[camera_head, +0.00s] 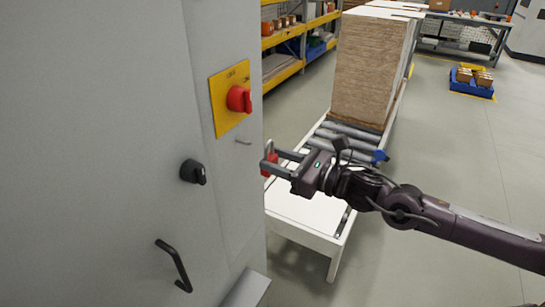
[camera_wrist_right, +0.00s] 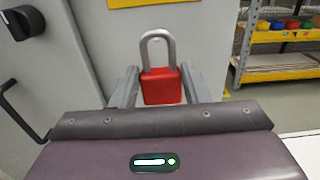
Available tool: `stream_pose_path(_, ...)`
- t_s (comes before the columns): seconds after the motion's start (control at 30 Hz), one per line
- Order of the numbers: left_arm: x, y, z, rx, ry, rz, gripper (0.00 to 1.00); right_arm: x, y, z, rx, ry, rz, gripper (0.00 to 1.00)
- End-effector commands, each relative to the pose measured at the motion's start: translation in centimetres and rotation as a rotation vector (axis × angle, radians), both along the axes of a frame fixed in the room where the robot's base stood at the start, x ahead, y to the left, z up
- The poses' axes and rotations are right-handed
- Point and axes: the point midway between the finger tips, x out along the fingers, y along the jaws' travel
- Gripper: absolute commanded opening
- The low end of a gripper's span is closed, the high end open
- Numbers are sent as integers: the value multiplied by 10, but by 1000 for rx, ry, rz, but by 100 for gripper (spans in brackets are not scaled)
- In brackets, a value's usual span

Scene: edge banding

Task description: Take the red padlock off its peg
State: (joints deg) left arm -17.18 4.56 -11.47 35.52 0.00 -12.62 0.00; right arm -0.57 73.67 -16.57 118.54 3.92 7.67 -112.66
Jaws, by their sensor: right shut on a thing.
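The red padlock (camera_wrist_right: 161,87) is between the two fingers of my right gripper (camera_wrist_right: 160,88) in the right wrist view, with its grey shackle upright above the body. In the head view the padlock (camera_head: 269,163) shows at the tips of my right gripper (camera_head: 272,161), which is shut on it. A thin metal peg (camera_head: 243,142) sticks out of the grey cabinet to the left of the padlock. In the head view the padlock is apart from the peg. My left gripper is not in view.
The grey cabinet (camera_head: 130,90) carries a red rotary switch (camera_head: 239,99) on a yellow plate, a black knob (camera_head: 194,172) and a black handle (camera_head: 174,265). A roller conveyor (camera_head: 345,142) with a board stack (camera_head: 368,70) stands behind.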

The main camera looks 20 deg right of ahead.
Motion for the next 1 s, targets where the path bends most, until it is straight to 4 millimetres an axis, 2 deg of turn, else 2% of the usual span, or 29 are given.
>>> stream_pose_path(0.43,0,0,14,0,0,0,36,-17,-11,1,-2,1,4,17)
stream_pose_path(1.0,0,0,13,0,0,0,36,-18,-11,0,0,-1,1,17)
